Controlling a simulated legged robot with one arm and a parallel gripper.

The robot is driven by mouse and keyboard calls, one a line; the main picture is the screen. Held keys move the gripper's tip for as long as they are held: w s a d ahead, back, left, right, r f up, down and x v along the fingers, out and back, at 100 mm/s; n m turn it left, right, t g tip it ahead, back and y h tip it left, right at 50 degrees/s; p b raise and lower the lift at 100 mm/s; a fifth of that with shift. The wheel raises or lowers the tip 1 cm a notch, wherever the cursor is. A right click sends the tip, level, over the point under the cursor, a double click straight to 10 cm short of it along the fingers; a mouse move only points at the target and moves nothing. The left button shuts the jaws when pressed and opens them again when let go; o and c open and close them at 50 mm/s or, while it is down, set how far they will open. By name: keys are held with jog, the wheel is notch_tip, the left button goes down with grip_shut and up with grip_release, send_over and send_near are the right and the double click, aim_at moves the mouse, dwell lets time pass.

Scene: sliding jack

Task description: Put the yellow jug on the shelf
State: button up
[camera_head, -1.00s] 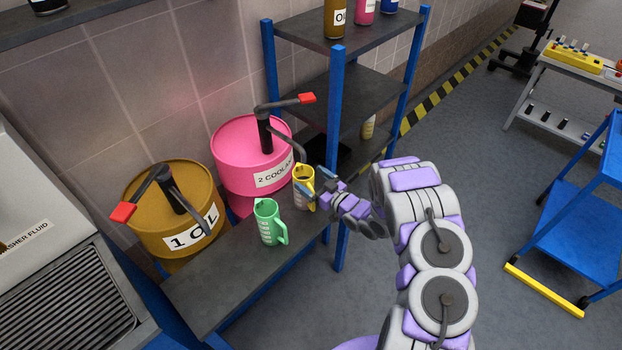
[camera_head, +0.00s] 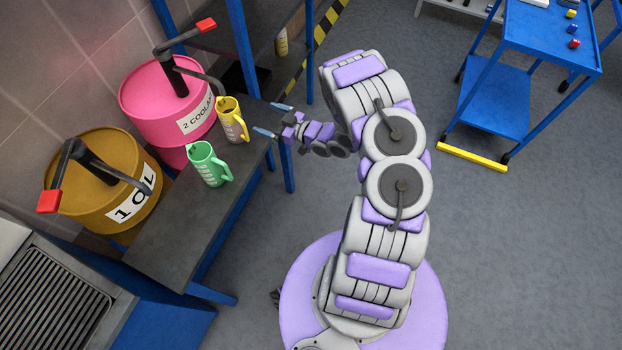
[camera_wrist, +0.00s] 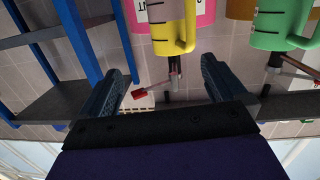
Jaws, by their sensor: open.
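The yellow jug (camera_head: 231,119) stands upright on the dark bench (camera_head: 178,240), beside the green jug (camera_head: 207,164). My gripper (camera_head: 267,119) is open and empty, just right of the yellow jug and apart from it. In the wrist view, which looks upside down, the yellow jug (camera_wrist: 172,25) hangs at the top, ahead of the spread fingers (camera_wrist: 165,85), with its handle to the right. The blue-posted shelf (camera_head: 268,45) stands behind the bench; its upper part is cut off in the head view.
A pink coolant drum (camera_head: 160,100) and an ochre oil drum (camera_head: 105,180), both with pump handles, stand behind the bench. The green jug (camera_wrist: 280,25) is close to the yellow one. A blue cart (camera_head: 545,45) stands at right; the floor between is clear.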

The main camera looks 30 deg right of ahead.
jog(key=w+d+r+g+h, duration=0.3)
jog(key=d+r+h, duration=0.3)
jog(key=d+h, duration=0.3)
jog(key=s+d+r+m+g+h, duration=0.45)
jog(key=s+r, duration=0.45)
jog(key=r, duration=0.3)
jog(key=s+a+r+g+y, duration=0.1)
jog(key=s+a+r+g, duration=0.1)
jog(key=s+a, duration=0.5)
jog(key=s+a+r+m+g+y, duration=0.1)
jog(key=s+a, duration=0.6)
jog(key=s, duration=1)
jog(key=s+a+r+m+g+y, duration=0.1)
jog(key=s+a+r+g, duration=0.4)
jog(key=s, duration=0.7)
jog(key=shift+s+a+r+y, duration=0.15)
jog(key=shift+a+r+y, duration=0.15)
jog(key=shift+a+y, duration=0.6)
jog(key=shift+a+m+g, duration=0.1)
jog(key=shift+m+g, duration=0.15)
